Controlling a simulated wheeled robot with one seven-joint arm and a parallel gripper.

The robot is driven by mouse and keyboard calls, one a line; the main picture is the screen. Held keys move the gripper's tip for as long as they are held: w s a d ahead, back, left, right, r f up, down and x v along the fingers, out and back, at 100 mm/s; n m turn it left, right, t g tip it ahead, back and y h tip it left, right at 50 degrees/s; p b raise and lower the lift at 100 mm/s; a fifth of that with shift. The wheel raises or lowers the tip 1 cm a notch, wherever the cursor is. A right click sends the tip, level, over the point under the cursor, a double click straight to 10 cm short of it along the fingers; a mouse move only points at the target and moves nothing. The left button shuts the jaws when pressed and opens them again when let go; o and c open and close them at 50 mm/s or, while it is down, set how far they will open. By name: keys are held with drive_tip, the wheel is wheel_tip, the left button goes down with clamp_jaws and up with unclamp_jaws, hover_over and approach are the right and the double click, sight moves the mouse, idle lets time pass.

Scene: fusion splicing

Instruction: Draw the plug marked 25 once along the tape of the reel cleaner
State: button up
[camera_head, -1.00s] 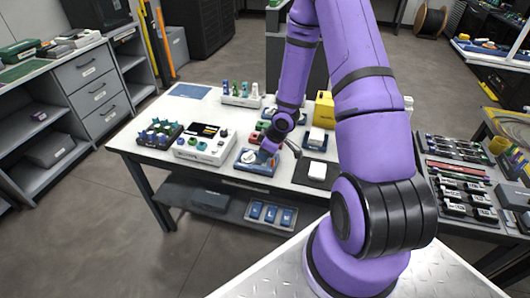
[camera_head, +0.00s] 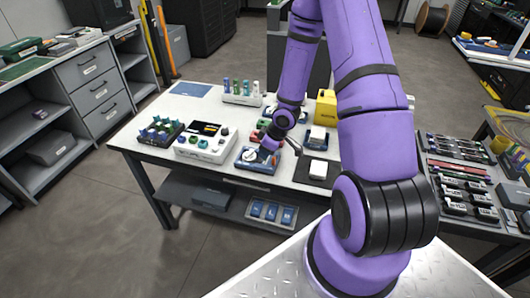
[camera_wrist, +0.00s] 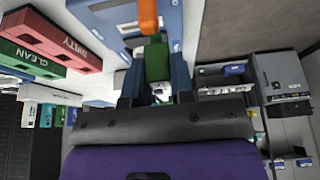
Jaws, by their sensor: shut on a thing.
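My gripper (camera_wrist: 156,84) is shut on a green plug (camera_wrist: 157,62), which sits between its two dark blue fingers. No number can be read on the plug. The reel cleaner (camera_head: 247,165) is a blue box with a round white reel on top, near the front edge of the table. In the head view my gripper (camera_head: 269,146) is at the cleaner's back right, partly hidden by the wrist. In the wrist view the cleaner's blue body (camera_wrist: 112,17) lies just past the plug, with an orange piece (camera_wrist: 148,16) in line with the plug's tip. I cannot tell whether they touch.
A red DIRTY block (camera_wrist: 52,38) and a green CLEAN block (camera_wrist: 30,61) lie beside the gripper. A white device (camera_head: 205,146) stands left of the cleaner, and a dark mat (camera_head: 309,177) with a white block lies to the right. A yellow box (camera_head: 326,107) stands behind.

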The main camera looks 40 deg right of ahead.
drive_tip(key=shift+r, duration=1.7)
